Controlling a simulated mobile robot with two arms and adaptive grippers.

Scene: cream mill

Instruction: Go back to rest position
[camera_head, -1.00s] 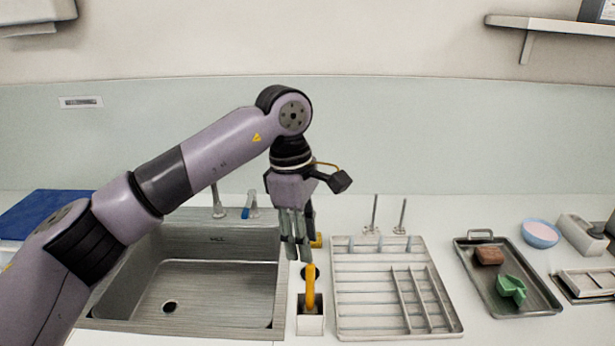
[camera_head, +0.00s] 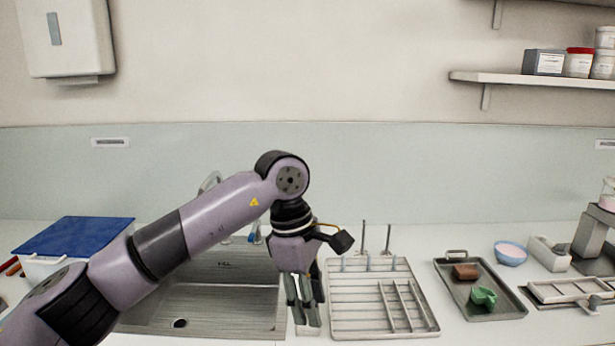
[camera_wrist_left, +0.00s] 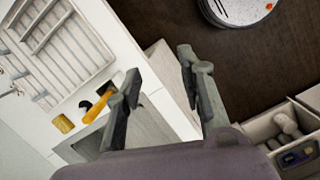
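My left gripper (camera_head: 306,320) points down over the strip of counter between the sink (camera_head: 210,300) and the slatted rack (camera_head: 352,290). It is open in the left wrist view (camera_wrist_left: 158,63), with a clear gap between its two fingers and nothing held. The yellow-handled tool (camera_wrist_left: 100,104) shows in the wrist view, apart from the fingers and to their left. In the head view the gripper hides that tool. My right gripper is in neither view.
A metal tray (camera_head: 497,308) holds a brown block (camera_head: 467,272) and a green scoop-like item (camera_head: 484,296). A blue-lidded box (camera_head: 83,236) is at left. In the wrist view, a container (camera_wrist_left: 262,128) stands low at right.

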